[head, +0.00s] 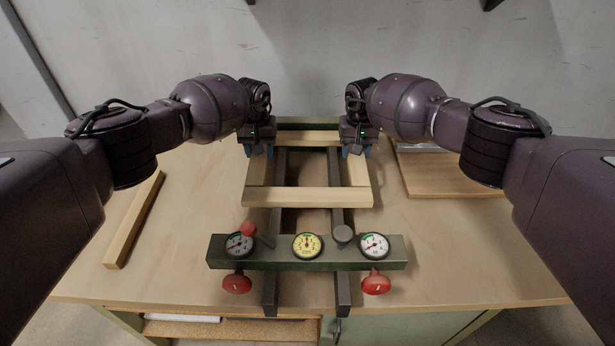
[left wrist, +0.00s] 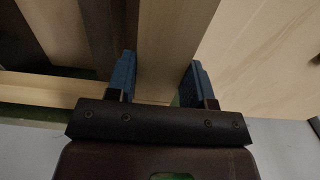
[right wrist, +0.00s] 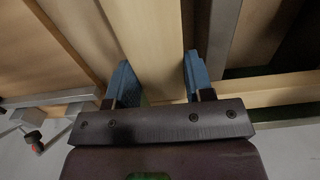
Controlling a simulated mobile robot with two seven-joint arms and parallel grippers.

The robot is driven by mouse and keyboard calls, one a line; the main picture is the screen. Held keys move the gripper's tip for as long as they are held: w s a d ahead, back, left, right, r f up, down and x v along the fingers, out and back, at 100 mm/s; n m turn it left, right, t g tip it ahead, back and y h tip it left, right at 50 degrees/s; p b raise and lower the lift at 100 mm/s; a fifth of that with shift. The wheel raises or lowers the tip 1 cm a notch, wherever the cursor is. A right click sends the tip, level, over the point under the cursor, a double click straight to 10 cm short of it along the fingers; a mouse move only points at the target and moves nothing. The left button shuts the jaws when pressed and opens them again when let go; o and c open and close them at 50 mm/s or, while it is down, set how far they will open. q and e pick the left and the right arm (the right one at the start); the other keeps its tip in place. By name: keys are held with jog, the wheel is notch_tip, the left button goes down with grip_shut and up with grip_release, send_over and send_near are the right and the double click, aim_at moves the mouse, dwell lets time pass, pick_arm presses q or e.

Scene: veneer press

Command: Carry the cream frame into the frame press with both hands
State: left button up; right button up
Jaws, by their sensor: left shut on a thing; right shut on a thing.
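The cream frame (head: 307,197) is a pale wooden rectangle, lying level across the press rails in the head view. Its back bar is close to the press's rear bar; I cannot tell whether it touches the rails. The frame press (head: 290,254) has two dark rails, a front bar with three gauges and a dark green rear bar. My left gripper (head: 258,150) is shut on the frame's left side bar near the back corner; the bar shows between its blue fingers in the left wrist view (left wrist: 158,82). My right gripper (head: 356,150) is shut on the right side bar likewise, also in the right wrist view (right wrist: 157,80).
A loose wooden strip (head: 134,220) lies at left. A wooden board (head: 440,178) lies at right. The wall is close behind.

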pick_arm(q)
jog(key=o, duration=1.1)
jog(key=shift+s+a+f, duration=0.1)
jog(key=shift+c, duration=0.2)
pick_arm(e)
jog(key=o, duration=1.1)
jog(key=shift+s+d+f, duration=0.1)
jog(key=shift+c, duration=0.2)
pick_arm(q)
jog(key=shift+o, duration=1.3)
pick_arm(e)
jog(key=shift+o, duration=1.3)
pick_arm(q)
notch_tip(320, 180, up, 12)
pick_arm(e)
notch_tip(320, 180, up, 12)
